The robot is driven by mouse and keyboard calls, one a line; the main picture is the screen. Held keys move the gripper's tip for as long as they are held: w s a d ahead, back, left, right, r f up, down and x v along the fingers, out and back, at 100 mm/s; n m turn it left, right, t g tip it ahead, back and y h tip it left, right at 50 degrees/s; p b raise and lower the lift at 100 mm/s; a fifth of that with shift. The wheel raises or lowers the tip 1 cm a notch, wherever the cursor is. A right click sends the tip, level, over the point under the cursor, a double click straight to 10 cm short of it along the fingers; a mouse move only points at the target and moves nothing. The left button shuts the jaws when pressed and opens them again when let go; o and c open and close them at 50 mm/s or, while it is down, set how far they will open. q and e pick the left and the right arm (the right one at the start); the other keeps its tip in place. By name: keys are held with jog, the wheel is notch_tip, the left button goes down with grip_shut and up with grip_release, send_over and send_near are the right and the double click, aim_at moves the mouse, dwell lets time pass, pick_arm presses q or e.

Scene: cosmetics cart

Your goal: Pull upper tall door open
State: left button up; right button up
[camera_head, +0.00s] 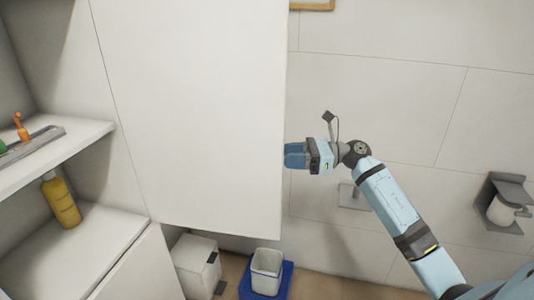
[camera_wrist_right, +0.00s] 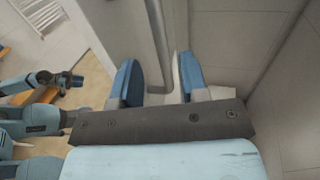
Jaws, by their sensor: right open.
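The upper tall door (camera_head: 195,110) is a large plain white panel in the middle of the head view. It stands swung out to the right of the open shelves, whose insides show. My right gripper (camera_head: 294,156) is at the door's free right edge, about two thirds of the way down. In the right wrist view the blue fingers of this gripper (camera_wrist_right: 157,80) are apart, with the thin door edge (camera_wrist_right: 158,35) running down between them. Whether they touch it is unclear. My left gripper (camera_wrist_right: 68,80) shows small at the left of the wrist view, away from the door; its jaws are unclear.
A yellow bottle (camera_head: 61,201) stands on the lower shelf, and an orange item (camera_head: 21,126) is on the shelf above. A white box (camera_head: 196,264) and a white bin (camera_head: 266,270) stand on the floor below the door. A paper holder (camera_head: 505,203) is on the right wall.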

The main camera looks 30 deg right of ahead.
aim_at(268, 156)
jog(key=x, duration=0.6)
jog(key=shift+a+p, duration=0.1)
jog(key=shift+p, duration=0.3)
jog(key=shift+c, duration=0.5)
grip_shut()
